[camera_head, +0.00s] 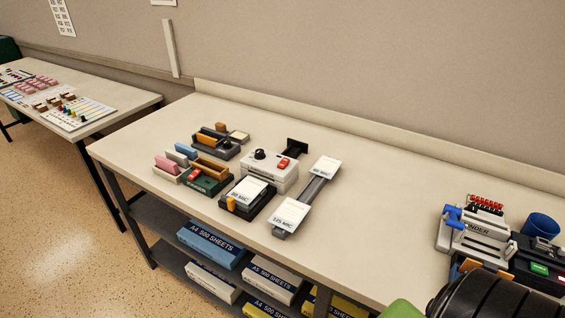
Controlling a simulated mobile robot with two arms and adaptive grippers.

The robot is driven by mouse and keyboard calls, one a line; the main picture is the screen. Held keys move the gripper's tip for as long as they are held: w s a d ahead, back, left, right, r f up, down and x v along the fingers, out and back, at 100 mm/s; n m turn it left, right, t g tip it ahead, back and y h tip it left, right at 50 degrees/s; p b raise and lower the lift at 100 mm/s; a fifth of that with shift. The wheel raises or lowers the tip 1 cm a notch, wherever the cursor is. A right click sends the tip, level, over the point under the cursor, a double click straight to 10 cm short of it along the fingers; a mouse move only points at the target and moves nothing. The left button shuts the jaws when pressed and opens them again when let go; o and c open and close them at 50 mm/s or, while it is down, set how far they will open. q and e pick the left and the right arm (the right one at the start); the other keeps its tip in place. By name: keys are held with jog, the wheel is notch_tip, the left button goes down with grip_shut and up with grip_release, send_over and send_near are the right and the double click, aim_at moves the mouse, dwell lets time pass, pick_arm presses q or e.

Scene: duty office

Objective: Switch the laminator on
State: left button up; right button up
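A pale grey box-shaped machine, which looks like the laminator (268,177), stands in the middle of the long bench. It has a round black knob (259,154) and a red switch (284,163) on top. I cannot tell the switch's position at this size. Cards or pouches marked 80 MIC (246,190) and 125 MIC (290,213) rest in front of the machine and to its right. Neither of my grippers shows in the head view.
Organisers with coloured blocks (205,177) stand left of the machine. A binder machine (478,240) and a blue cup (541,226) are at the right. Paper packs (211,243) lie on the shelf below. The bench between the 125 MIC card and the binder is clear.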

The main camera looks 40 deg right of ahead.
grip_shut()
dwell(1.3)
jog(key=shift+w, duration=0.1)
